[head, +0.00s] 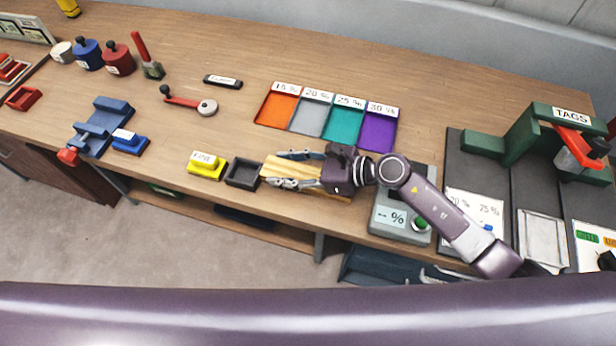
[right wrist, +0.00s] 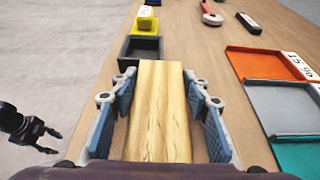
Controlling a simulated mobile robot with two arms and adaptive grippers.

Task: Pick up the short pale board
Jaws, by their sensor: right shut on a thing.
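The short pale board (head: 285,171) lies at the front of the wooden bench, left of the meter. My right gripper (head: 294,169) is shut on it, with one finger along each long side. In the right wrist view the board (right wrist: 160,108) runs lengthwise between the blue finger pads (right wrist: 163,112). Its near end is hidden by the gripper body. I cannot tell whether it is lifted off the bench. My left gripper (right wrist: 50,141) shows dark at the left of the right wrist view, over the floor, with its fingers apart and empty.
A black tray (head: 232,172) and a yellow block (head: 206,168) sit just beyond the board's free end. Coloured trays (head: 278,107) lie behind. The meter with a green knob (head: 390,222) stands right, under my arm. The bench's front edge is close.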

